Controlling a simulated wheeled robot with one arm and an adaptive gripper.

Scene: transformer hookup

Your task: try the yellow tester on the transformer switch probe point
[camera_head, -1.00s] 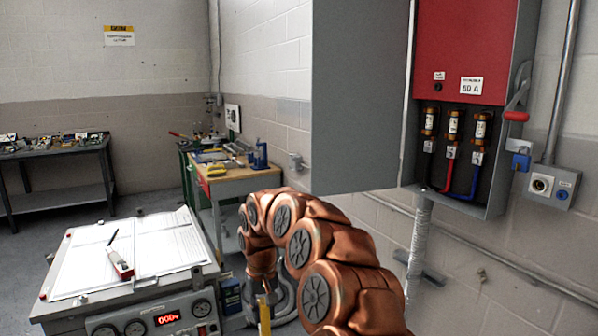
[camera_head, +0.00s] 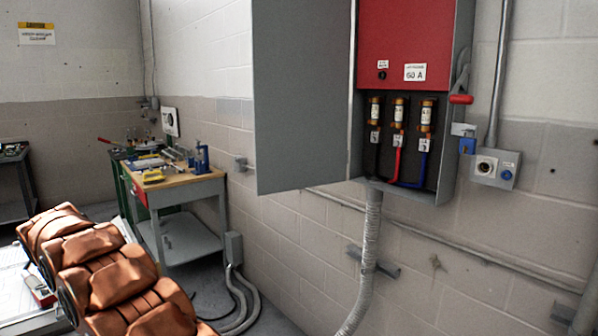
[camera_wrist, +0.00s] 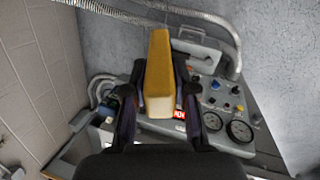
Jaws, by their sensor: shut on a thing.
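My gripper (camera_wrist: 158,98) is shut on the yellow tester (camera_wrist: 159,62), a long block pointing away between the fingers in the wrist view. The gripper and tester are out of the head view, where only my copper-coloured arm shows at lower left. The transformer switch box (camera_head: 451,150) is on the wall at upper right, with a red upper panel (camera_head: 410,35). A small black round spot under a label on that panel (camera_head: 382,75) may be the probe point; I cannot read the label. The tester is apart from the box.
The grey box door (camera_head: 303,100) stands open to the left. A red-ended lever (camera_head: 461,99) is on the box's right side. A conduit (camera_head: 367,240) runs below. A wooden-topped workbench (camera_head: 182,180) stands behind my arm. A gauge panel (camera_wrist: 222,115) lies below the gripper.

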